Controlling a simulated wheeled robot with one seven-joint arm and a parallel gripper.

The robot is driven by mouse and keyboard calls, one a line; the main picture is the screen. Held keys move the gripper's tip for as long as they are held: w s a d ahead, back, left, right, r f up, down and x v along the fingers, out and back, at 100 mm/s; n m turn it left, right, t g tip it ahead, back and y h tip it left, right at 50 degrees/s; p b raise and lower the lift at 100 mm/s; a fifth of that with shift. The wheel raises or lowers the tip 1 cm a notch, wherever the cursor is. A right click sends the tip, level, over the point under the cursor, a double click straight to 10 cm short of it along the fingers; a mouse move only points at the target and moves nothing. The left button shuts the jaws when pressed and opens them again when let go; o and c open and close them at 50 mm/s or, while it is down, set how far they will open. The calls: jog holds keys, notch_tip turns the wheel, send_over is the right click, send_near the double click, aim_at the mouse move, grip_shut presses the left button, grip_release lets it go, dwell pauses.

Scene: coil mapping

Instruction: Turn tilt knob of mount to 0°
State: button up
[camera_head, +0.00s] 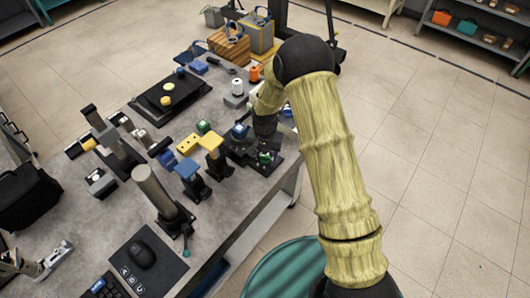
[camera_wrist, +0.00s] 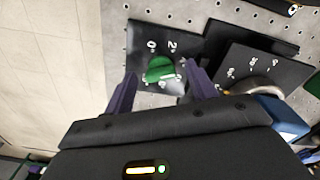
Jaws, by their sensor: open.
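The green tilt knob (camera_wrist: 159,69) sits on a black plate (camera_wrist: 145,38) with white numbers around it, among them a 0 and a 2, in the wrist view. My gripper (camera_wrist: 160,90) is open, its two dark purple fingers pointing at the plate, one to each side of the knob and a little short of it in the picture. I cannot tell whether a finger touches the knob. In the head view the green knob (camera_head: 265,157) shows at the table's right edge, close under my arm's end; my fingers are hard to make out there.
A second black plate (camera_wrist: 262,70) with white marks and a metallic knob lies right of the green knob. A blue block (camera_wrist: 282,117) is close to my gripper's right side. The grey table (camera_head: 225,225) holds several mounts and a post (camera_head: 155,188). Open floor lies right of the table.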

jog(key=c, duration=1)
jog(key=shift+n, duration=0.4)
jog(key=n+b, duration=0.1)
jog(key=n, duration=0.8)
jog(key=shift+d+n, duration=0.1)
jog(key=shift+n, duration=0.2)
jog(key=n, duration=0.4)
jog(key=shift+n, duration=0.3)
jog(key=n+p, duration=0.1)
jog(key=n, duration=0.4)
jog(key=shift+w, duration=0.1)
